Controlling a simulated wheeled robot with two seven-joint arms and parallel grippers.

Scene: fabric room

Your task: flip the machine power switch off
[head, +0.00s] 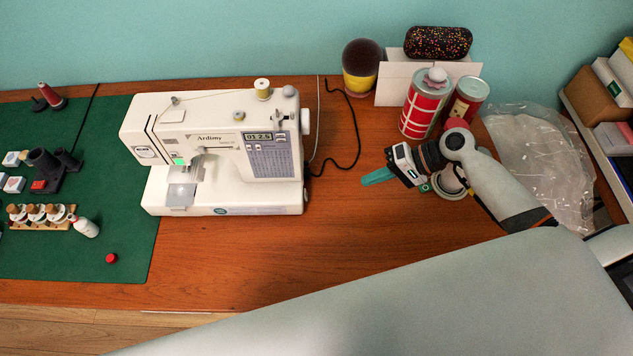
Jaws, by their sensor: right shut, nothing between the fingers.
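A white sewing machine (222,150) stands upright on the wooden table, left of the middle. Its small display is lit and a green light glows near the needle. I cannot make out the power switch; the machine's right side, where the cord comes out, is mostly turned from view. My right gripper (377,176) is shut and empty, with its teal fingertips pointing left toward the machine. It is to the right of the machine, apart from it, over the table. My left gripper does not show.
A black cord (354,130) runs behind the machine's right side. A green mat (130,255) with sewing items covers the left. The table's front middle (330,235) is clear.

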